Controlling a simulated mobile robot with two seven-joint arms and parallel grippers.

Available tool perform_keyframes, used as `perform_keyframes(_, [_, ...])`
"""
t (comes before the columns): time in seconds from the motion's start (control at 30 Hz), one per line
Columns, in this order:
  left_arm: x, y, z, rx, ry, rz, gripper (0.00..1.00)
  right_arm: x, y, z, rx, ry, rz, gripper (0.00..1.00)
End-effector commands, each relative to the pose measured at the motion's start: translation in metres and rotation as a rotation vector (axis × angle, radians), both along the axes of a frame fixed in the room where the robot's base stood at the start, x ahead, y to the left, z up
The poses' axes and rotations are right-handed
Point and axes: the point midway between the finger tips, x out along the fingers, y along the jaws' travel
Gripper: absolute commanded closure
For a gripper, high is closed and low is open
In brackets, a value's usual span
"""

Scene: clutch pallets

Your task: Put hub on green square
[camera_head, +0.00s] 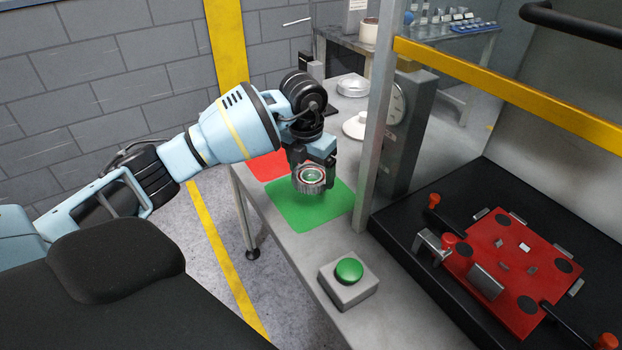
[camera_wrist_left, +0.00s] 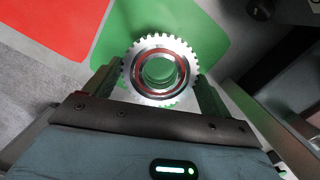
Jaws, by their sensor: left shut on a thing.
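The hub (camera_head: 311,180) is a round toothed metal part with a red ring inside. My left gripper (camera_head: 313,172) is shut on it, with its fingers pointing down. In the left wrist view the hub (camera_wrist_left: 160,70) sits between the two fingers (camera_wrist_left: 163,88), and the green square shows through its centre hole. The green square (camera_head: 300,218) lies flat on the grey table under and around the hub; it also shows in the left wrist view (camera_wrist_left: 205,40). I cannot tell whether the hub touches the square. My right gripper is not in view.
A red square (camera_head: 266,165) lies beside the green one, partly behind my gripper. A green button on a grey box (camera_head: 348,272) stands at the table's front. A metal post (camera_head: 376,130) rises right of the green square. A red fixture plate (camera_head: 512,265) lies farther right.

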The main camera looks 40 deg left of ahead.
Motion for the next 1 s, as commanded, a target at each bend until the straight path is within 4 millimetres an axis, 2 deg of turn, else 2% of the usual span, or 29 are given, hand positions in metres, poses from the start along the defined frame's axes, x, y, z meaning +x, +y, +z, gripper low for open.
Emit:
perform_keyframes(0.2, [0.007, 0.003, 0.002, -0.002, -0.006, 0.002, 0.61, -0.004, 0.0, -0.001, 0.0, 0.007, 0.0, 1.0])
perform_keyframes(0.4, [0.006, 0.003, -0.025, -0.002, -0.004, 0.0, 0.61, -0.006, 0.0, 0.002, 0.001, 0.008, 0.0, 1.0])
perform_keyframes(0.5, [0.006, 0.003, -0.032, -0.001, -0.006, 0.001, 0.61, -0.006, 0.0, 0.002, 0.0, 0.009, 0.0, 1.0])
perform_keyframes(0.9, [0.006, 0.003, -0.036, -0.001, -0.006, 0.001, 0.61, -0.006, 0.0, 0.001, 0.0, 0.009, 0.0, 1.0])
perform_keyframes(0.93, [0.005, 0.003, -0.038, 0.0, -0.002, 0.0, 0.15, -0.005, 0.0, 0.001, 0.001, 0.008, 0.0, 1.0])
perform_keyframes(1.0, [0.005, 0.003, -0.038, 0.0, -0.002, 0.0, 0.05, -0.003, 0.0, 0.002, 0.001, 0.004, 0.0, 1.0])
